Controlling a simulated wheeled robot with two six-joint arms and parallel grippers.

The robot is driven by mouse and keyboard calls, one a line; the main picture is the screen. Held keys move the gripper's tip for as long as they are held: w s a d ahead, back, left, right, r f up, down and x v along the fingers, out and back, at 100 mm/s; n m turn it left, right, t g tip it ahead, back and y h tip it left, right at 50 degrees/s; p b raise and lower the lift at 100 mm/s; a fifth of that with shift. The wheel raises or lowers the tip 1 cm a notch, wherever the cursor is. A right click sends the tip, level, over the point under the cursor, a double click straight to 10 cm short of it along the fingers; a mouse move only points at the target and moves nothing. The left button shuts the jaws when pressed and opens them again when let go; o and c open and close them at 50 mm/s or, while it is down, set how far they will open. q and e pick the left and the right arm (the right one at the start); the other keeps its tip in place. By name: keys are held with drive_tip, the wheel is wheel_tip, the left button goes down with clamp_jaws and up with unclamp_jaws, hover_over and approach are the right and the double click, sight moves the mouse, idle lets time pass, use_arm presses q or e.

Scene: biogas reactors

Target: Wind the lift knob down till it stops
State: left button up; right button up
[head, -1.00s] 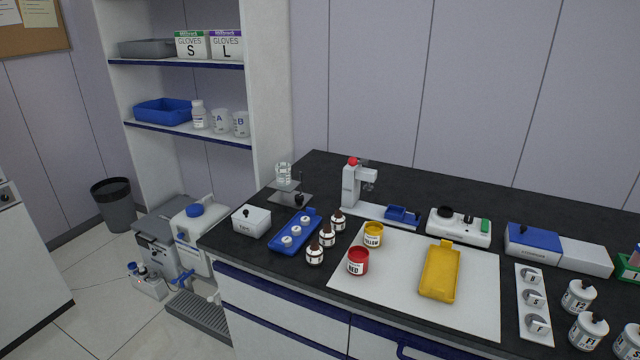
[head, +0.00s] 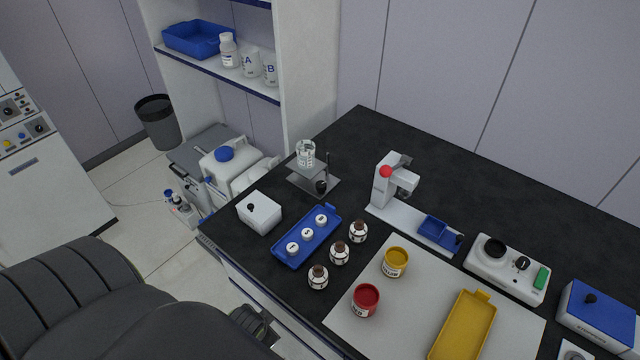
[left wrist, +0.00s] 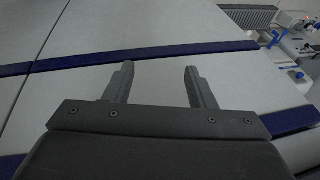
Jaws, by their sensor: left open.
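The lift (head: 314,180) stands at the back left of the black bench, with a base plate, an upright rod and a small platform. A black knob (head: 321,187) sits low on it, at the front. A glass beaker (head: 306,153) stands on the platform. My left gripper shows in the left wrist view (left wrist: 159,82), open with nothing between its fingers, in front of the pale cabinet fronts. In the head view my left arm fills the lower left, below the bench edge and well away from the knob. My right gripper is not in view.
A white box (head: 260,212) with a black knob, a blue tray (head: 279,255) of small white-topped items and several brown bottles (head: 339,254) stand in front of the lift. Bare bench lies behind.

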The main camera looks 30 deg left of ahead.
use_arm(q)
drive_tip(key=w+r+m+t+y+p, duration=0.1)
drive_tip(key=w+r+m+p, duration=0.1)
drive_tip(key=r, duration=0.9)
drive_tip(key=w+r+m+t+p, duration=0.1)
drive_tip(key=r+m+p, duration=0.15)
drive_tip(key=r, duration=0.75)
drive_tip(key=w+m+t, duration=0.1)
drive_tip(key=w+m, duration=0.1)
drive_tip(key=m, duration=0.1)
drive_tip(key=w+a+r+m+t+y, duration=0.1)
drive_tip(key=w+m, duration=0.2)
drive_tip(key=m, duration=0.1)
drive_tip(key=w+r+m+t, duration=0.1)
drive_tip(key=w+m, duration=0.2)
drive_tip(key=m, duration=0.1)
drive_tip(key=shift+a+y+p, duration=0.3)
drive_tip(key=shift+p, duration=0.05)
drive_tip(key=w+r+m+t, duration=0.1)
drive_tip(key=w+m+t, duration=0.2)
drive_tip(key=w+m, duration=0.65)
drive_tip(key=m+t+b, duration=0.1)
drive_tip(key=m+b, duration=0.1)
drive_tip(key=m, duration=0.3)
approach(320, 187)
drive_tip(key=x, duration=0.9)
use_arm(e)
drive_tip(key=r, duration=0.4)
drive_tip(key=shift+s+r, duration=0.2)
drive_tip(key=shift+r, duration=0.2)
